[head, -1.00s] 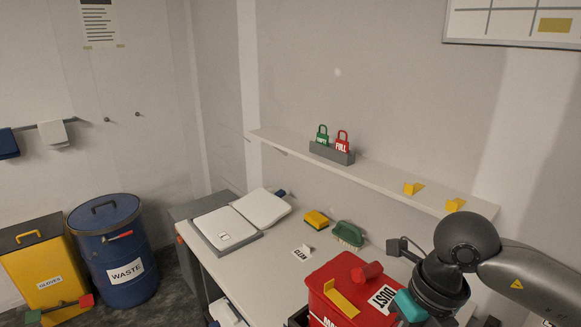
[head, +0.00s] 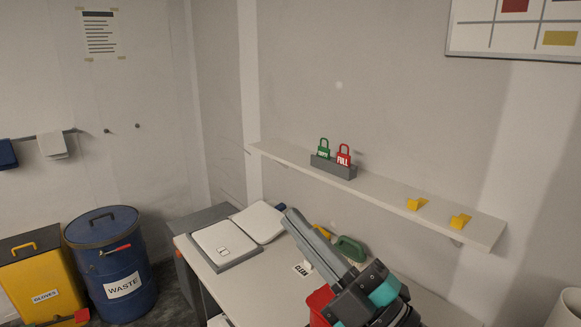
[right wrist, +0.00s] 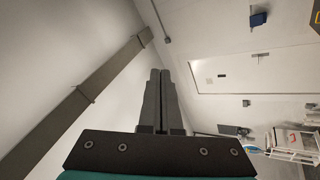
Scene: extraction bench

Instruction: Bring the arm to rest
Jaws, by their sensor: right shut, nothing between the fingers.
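My right gripper (head: 297,222) is raised over the bench (head: 222,281) in the head view, its fingers pointing up and to the left. The fingers are together and hold nothing. It also shows in the right wrist view (right wrist: 160,75), with the two dark fingers side by side. My right gripper and arm hide most of the red dust box (head: 319,300) and part of the green brush (head: 351,248). My left gripper is not in view.
A shelf (head: 385,192) behind holds a grey holder (head: 333,167) with green and red padlock tags, and yellow brackets (head: 459,221). An open binder-like case (head: 226,245) lies on the bench. A blue waste drum (head: 118,262) and yellow glove bin (head: 42,283) stand left.

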